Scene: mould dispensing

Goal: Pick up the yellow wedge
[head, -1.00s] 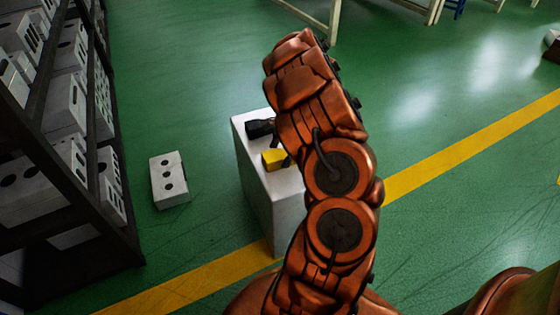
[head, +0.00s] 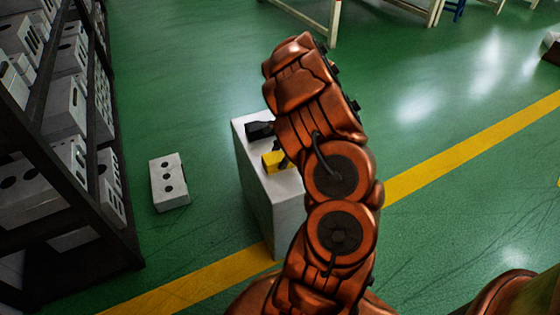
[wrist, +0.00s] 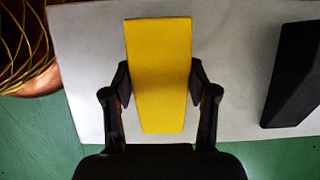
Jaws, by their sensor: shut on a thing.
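The yellow wedge (wrist: 158,75) lies between the two fingers of my gripper (wrist: 160,85) in the wrist view, with a finger pad against each side. My gripper is shut on it. In the head view the yellow wedge (head: 272,162) shows at the top of a white block-shaped stand (head: 268,205), partly hidden by my arm. I cannot tell whether it touches the stand's top.
A black object (head: 259,130) stands on the same stand; it also shows at the right in the wrist view (wrist: 294,75). A white block with holes (head: 169,182) lies on the green floor to the left. A dark shelf (head: 120,215) with several white blocks is at far left.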

